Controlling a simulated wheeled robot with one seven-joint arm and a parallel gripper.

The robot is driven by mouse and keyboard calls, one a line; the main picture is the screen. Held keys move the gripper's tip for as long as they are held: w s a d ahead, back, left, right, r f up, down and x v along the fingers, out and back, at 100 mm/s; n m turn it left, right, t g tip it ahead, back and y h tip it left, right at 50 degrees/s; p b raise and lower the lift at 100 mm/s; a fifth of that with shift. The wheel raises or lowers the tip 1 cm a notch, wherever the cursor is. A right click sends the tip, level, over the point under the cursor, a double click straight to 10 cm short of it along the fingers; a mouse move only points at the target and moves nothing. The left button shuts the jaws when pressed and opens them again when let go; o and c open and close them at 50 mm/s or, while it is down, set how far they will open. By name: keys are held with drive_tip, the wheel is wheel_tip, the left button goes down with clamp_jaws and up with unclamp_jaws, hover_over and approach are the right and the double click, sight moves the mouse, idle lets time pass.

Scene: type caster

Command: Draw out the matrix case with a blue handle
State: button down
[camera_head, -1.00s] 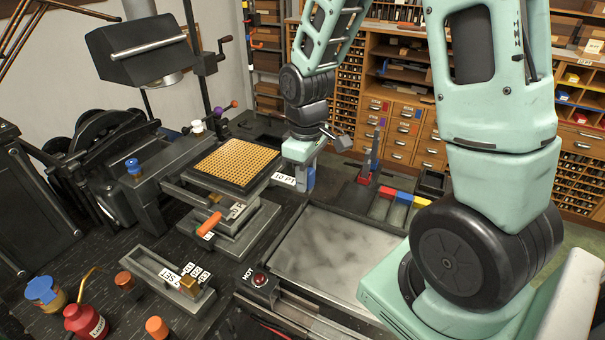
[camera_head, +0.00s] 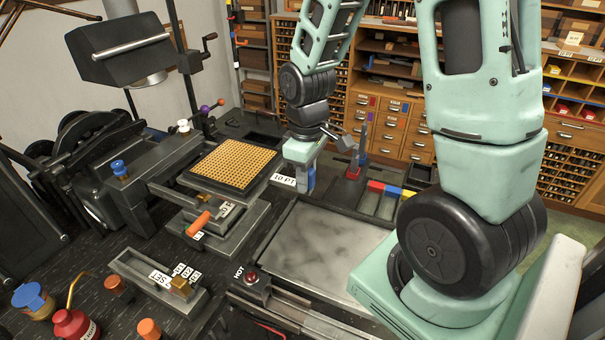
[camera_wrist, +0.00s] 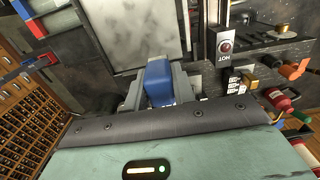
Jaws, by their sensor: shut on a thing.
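The matrix case (camera_head: 238,163), a flat dark frame with a golden grid and a "10 PT" label, lies level over the stepped grey metal carriage of the machine in the head view. Its blue handle (camera_head: 310,181) is at the right end. My gripper (camera_head: 300,165) comes down from above and is shut on this handle. In the wrist view, the blue handle (camera_wrist: 159,80) shows between the two grey fingers. The case itself is not clearly visible in the wrist view, and the handle's joint to the case is mostly hidden by my gripper.
A grey plate (camera_head: 325,255) lies right of the case, with a red HOT button (camera_head: 252,276) in front. An orange-handled lever (camera_head: 199,223) is just below the case. Colored blocks (camera_head: 390,189) lie right of my gripper. Drawer cabinets (camera_head: 395,125) stand behind.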

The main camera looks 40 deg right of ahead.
drive_tip(key=shift+s+d+r, duration=0.1)
drive_tip(key=shift+s+d, duration=0.25)
drive_tip(key=shift+s, duration=0.45)
drive_tip(key=shift+s+d, duration=0.25)
drive_tip(key=shift+s, duration=0.25)
drive_tip(key=shift+s+d, duration=0.2)
drive_tip(key=shift+s, duration=0.25)
drive_tip(key=shift+s+d+b, duration=0.35)
drive_tip(key=shift+s+b, duration=0.1)
drive_tip(key=shift+b, duration=1.15)
